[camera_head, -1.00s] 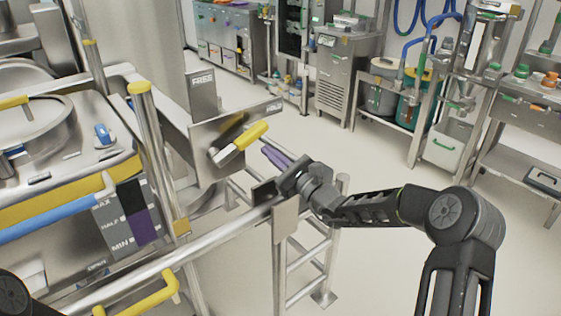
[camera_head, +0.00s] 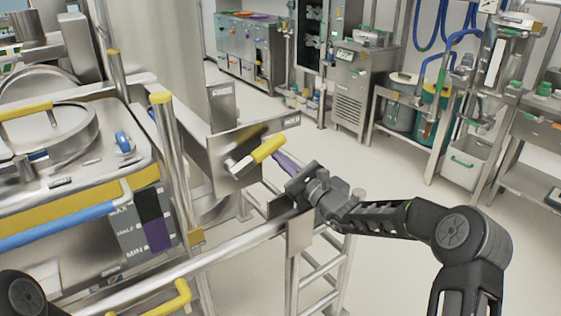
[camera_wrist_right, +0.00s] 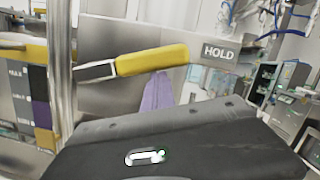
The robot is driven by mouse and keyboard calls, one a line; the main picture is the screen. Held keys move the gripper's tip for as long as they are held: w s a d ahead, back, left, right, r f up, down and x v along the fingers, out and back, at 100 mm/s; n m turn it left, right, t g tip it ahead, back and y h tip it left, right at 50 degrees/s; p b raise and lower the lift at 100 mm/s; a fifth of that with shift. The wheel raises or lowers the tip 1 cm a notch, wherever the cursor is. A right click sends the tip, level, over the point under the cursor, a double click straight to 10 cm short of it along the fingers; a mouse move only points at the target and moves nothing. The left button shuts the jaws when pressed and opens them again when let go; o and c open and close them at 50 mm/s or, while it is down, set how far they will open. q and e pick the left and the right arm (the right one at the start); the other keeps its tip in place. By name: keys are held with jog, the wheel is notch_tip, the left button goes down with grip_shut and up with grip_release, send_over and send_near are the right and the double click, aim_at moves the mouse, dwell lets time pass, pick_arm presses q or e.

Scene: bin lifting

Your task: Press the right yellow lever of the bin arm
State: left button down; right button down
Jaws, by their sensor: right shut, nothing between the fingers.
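The right yellow lever (camera_head: 268,147) has a yellow grip on a metal stem and sticks out, tilted up to the right, from a metal plate marked HOLD. It also shows in the right wrist view (camera_wrist_right: 152,60), across the upper middle. My right gripper (camera_head: 282,158) is shut and empty, with its purple fingers just below the lever's grip. In the right wrist view the fingertips (camera_wrist_right: 157,92) reach up to the grip's lower edge; I cannot tell whether they touch it. My left gripper is out of view; only a dark part of my left arm shows at the lower left.
A metal rail (camera_head: 190,268) runs below the lever. A ladder-like frame (camera_head: 322,275) stands under my right wrist. The bin (camera_head: 65,185) with its yellow and blue bands is at left. Another yellow handle (camera_head: 172,302) is low in front. Open floor lies to the right.

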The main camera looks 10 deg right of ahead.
jog(key=shift+r, duration=0.35)
jog(key=r+n+b, duration=0.1)
jog(key=r+n, duration=0.1)
jog(key=shift+s+a+n+g+y+b, duration=0.1)
jog(key=shift+a+n+g+y+b, duration=0.2)
jog(key=shift+n+g+y+b, duration=0.1)
jog(key=s+a+r+n+g+b, duration=0.3)
jog(key=a+r+n+b, duration=0.4)
jog(key=n+b, duration=0.3)
jog(key=shift+a+r+n, duration=0.4)
jog(key=shift+r+n, duration=0.2)
jog(key=shift+n, duration=0.7)
jog(key=shift+s+a, duration=0.1)
